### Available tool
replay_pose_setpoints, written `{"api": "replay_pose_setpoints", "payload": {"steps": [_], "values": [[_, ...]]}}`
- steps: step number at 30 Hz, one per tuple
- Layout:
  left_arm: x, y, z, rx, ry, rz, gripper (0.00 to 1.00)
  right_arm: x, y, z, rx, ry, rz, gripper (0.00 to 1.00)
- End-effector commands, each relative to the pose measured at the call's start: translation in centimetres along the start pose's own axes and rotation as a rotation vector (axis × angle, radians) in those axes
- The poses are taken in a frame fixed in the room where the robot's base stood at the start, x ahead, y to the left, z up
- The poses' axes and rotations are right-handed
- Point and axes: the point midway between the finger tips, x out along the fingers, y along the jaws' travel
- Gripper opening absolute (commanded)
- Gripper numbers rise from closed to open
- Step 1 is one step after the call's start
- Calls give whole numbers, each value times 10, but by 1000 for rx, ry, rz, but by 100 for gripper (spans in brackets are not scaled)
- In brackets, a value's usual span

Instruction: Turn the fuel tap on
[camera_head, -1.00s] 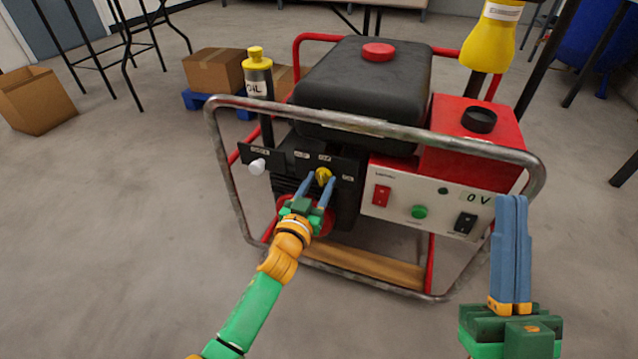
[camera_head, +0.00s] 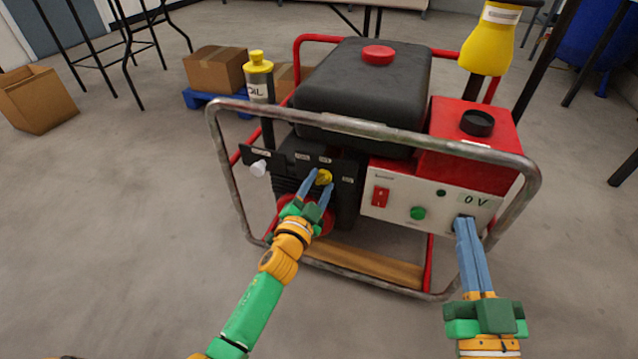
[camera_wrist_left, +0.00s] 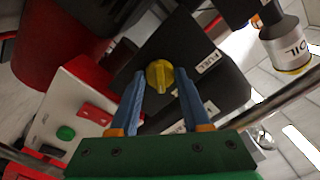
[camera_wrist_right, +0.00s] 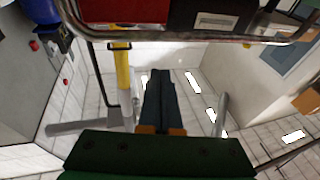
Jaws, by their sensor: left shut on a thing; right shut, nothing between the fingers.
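The fuel tap is a small yellow knob (camera_head: 325,177) on the dark front panel of the red and black generator. In the left wrist view the knob (camera_wrist_left: 160,75) sits between the finger ends, beside a white FUEL label (camera_wrist_left: 210,60). My left gripper (camera_head: 318,184) is shut on the knob, one blue finger on each side. I cannot read which setting the knob points to. My right gripper (camera_head: 464,222) is shut and empty, its fingertips in front of the lower right of the white control panel (camera_head: 390,208), hiding the black switch there.
A grey tube frame (camera_head: 350,125) surrounds the generator and crosses in front of it. The panel carries a red switch (camera_head: 380,196) and a green button (camera_head: 417,213). An oil bottle (camera_head: 259,80) stands behind left, a yellow container (camera_head: 487,45) behind right.

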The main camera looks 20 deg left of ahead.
Motion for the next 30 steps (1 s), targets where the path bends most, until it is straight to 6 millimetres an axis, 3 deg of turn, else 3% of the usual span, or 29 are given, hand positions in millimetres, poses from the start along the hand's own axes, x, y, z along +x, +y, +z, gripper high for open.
{"api": "replay_pose_setpoints", "payload": {"steps": [18, 30], "values": [[0, 0, 0, 565, 0, 2, 0, -1, 2, 18, 1, -92, 5, 0], [0, 0, 0, 802, 0, 2, 0, -1, 2, 17, 1, -88, 5, 0]]}}
